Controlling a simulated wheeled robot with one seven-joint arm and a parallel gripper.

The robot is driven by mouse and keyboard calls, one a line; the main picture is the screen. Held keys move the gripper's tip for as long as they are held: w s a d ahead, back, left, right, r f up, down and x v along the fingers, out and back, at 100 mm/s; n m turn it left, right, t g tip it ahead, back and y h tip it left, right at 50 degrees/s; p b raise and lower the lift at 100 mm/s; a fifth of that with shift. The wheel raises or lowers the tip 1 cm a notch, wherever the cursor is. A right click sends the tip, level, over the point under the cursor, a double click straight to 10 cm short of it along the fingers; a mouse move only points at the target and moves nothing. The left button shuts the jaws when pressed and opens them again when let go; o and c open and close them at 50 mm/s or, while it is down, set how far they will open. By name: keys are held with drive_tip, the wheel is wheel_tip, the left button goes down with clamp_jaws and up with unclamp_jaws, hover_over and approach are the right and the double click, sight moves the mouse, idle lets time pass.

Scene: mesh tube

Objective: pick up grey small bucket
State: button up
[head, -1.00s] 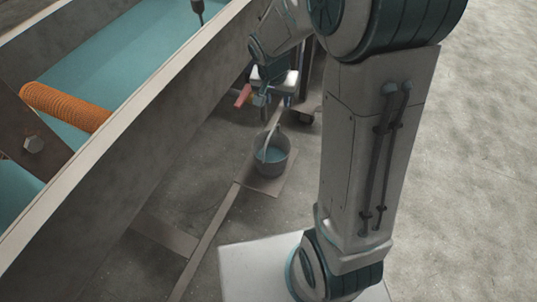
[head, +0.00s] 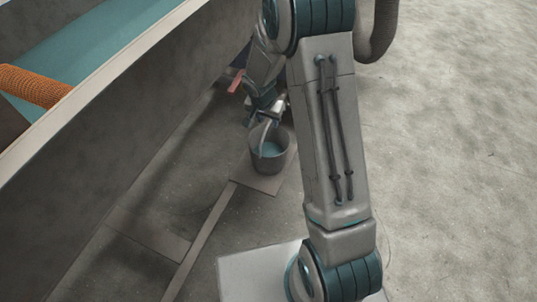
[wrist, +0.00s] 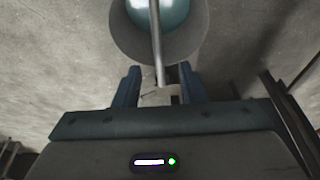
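The grey small bucket (head: 268,158) stands upright on a flat plate on the floor, with teal inside it and its handle raised. In the wrist view the bucket (wrist: 190,42) is at the top, with the handle (wrist: 157,50) running down toward my gripper. My gripper (wrist: 160,88) is open, with its two blue fingers apart and the end of the handle between them. In the head view my gripper (head: 268,112) is just behind and above the bucket's rim, partly hidden by the handle. Whether the fingers touch the handle cannot be told.
A large trough (head: 110,120) with a pale rim runs along the left, with an orange coil (head: 35,86) in it. The plate (head: 262,183) under the bucket joins a long floor bar (head: 203,240). The floor on the right is clear.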

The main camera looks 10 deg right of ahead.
sight(269, 123)
drive_tip(key=b+x, duration=0.1)
drive_tip(key=x, duration=0.4)
drive_tip(key=shift+w+f+b, duration=0.1)
drive_tip(key=shift+f+b, duration=0.3)
drive_tip(key=shift+r, duration=0.1)
clamp_jaws()
drive_tip(key=shift+w, duration=0.1)
idle(0.8)
